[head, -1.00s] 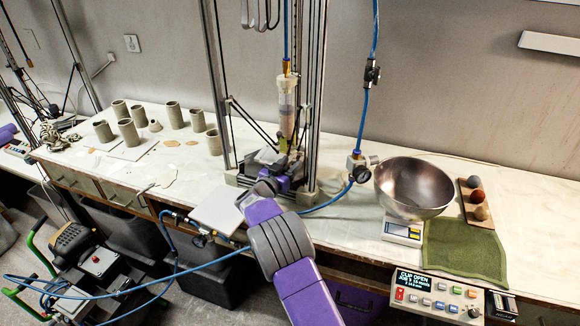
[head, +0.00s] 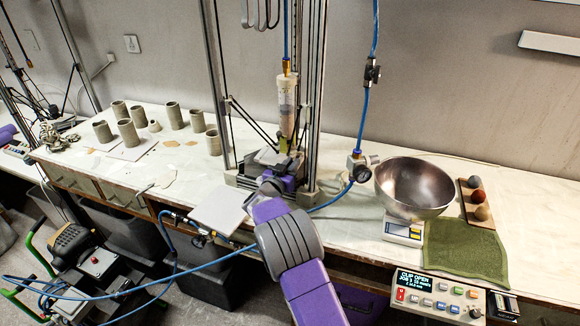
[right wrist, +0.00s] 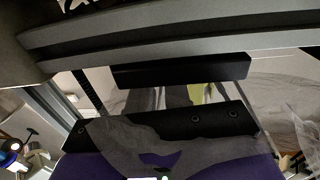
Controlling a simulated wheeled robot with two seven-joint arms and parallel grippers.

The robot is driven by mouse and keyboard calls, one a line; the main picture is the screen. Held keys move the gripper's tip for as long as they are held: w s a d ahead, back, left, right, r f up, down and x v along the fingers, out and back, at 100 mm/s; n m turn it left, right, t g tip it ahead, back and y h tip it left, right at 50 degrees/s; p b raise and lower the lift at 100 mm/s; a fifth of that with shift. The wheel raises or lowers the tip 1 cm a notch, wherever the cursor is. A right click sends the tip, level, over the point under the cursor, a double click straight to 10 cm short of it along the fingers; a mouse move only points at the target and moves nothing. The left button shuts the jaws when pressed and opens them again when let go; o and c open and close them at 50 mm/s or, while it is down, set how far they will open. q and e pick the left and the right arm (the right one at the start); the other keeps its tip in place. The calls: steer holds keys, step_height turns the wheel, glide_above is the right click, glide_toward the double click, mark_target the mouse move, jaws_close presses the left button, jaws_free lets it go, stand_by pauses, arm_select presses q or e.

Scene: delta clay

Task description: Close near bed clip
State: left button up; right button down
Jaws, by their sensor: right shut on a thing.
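The clay printer's bed (head: 262,158) stands low between the upright rails, under the clay tube (head: 287,98) with its yellow-green nozzle (head: 284,144). My right gripper (head: 284,168) is at the bed's near side, closed on a small part there. By its place this is the near bed clip, but my wrist and fingers hide it in the head view. In the right wrist view, the dark jaws of my right gripper (right wrist: 182,96) fill the middle, with yellow-green behind them. The control box screen (head: 413,282) reads "CLIP OPEN". My left gripper is not in view.
A white tile (head: 219,206) lies at the table's front edge, left of my forearm. Blue hoses run near it. A steel bowl (head: 414,186) on a scale, a green towel (head: 466,250) and clay balls stand at right. Clay cylinders (head: 128,132) stand at left.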

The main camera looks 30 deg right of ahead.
steer(key=shift+s+d+n+t+y+b, duration=0.2)
steer(key=shift+n+t+y+b, duration=0.25)
steer(key=shift+n+t, duration=0.1)
steer(key=shift+s+d+n+t+y+b, duration=0.15)
steer(key=shift+n+t+y+b, duration=0.3)
steer(key=shift+t, duration=0.1)
steer(key=c, duration=1.1)
jaws_free()
